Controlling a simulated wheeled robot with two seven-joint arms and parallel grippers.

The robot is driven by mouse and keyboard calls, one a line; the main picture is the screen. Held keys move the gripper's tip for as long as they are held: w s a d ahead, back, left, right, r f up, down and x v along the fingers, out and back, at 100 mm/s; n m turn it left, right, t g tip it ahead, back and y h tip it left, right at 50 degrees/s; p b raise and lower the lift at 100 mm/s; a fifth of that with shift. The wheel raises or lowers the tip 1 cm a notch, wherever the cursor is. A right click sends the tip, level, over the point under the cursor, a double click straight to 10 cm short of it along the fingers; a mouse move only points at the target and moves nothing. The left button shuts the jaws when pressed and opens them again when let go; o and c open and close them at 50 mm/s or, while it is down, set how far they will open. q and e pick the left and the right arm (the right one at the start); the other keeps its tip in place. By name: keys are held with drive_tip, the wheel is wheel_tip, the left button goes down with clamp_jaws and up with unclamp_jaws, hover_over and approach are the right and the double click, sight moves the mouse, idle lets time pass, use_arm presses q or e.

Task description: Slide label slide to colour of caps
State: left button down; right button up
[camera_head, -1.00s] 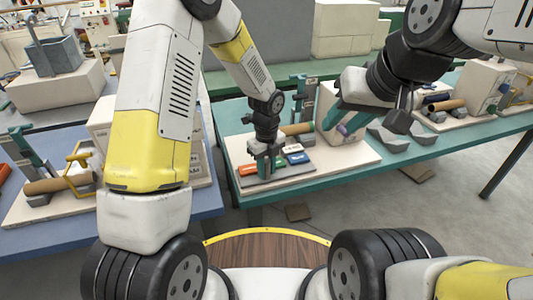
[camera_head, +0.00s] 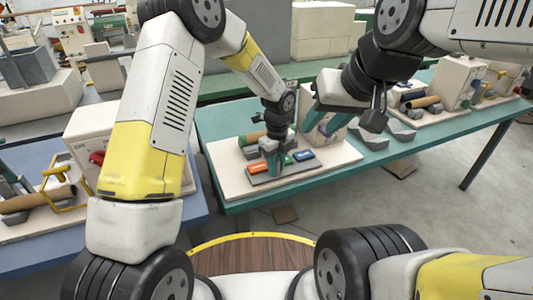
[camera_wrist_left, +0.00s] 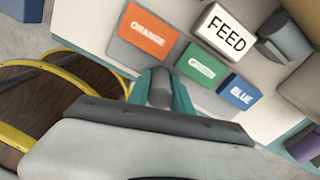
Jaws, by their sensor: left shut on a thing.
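The label board (camera_head: 285,172) is a grey plate on a pale base, with orange (camera_head: 258,167), green (camera_head: 288,160) and blue (camera_head: 303,155) labels. In the left wrist view, the orange label (camera_wrist_left: 148,36), green label (camera_wrist_left: 202,67) and blue label (camera_wrist_left: 240,92) are readable in a row. A white FEED plate (camera_wrist_left: 224,32) lies beyond the green label. My left gripper (camera_head: 274,163) is at the board's near side, its teal fingers shut on a grey peg (camera_wrist_left: 160,88) between the orange and green labels. My right gripper (camera_head: 310,115) hangs above the bench; its jaw state is unclear.
The teal bench (camera_head: 240,197) carries the pale base (camera_head: 228,165). Grey angular pieces (camera_head: 400,131) and a beige machine box (camera_head: 450,82) stand further right. A blue bench (camera_head: 195,215) with a yellow-framed tool is at left.

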use_arm(q)
drive_tip(key=shift+w, duration=0.1)
drive_tip(key=c, duration=1.1)
unclamp_jaws()
drive_tip(key=shift+c, duration=0.2)
drive_tip(key=shift+r, duration=0.1)
wheel_tip(320, 180, up, 8)
drive_tip(key=shift+f, duration=0.15)
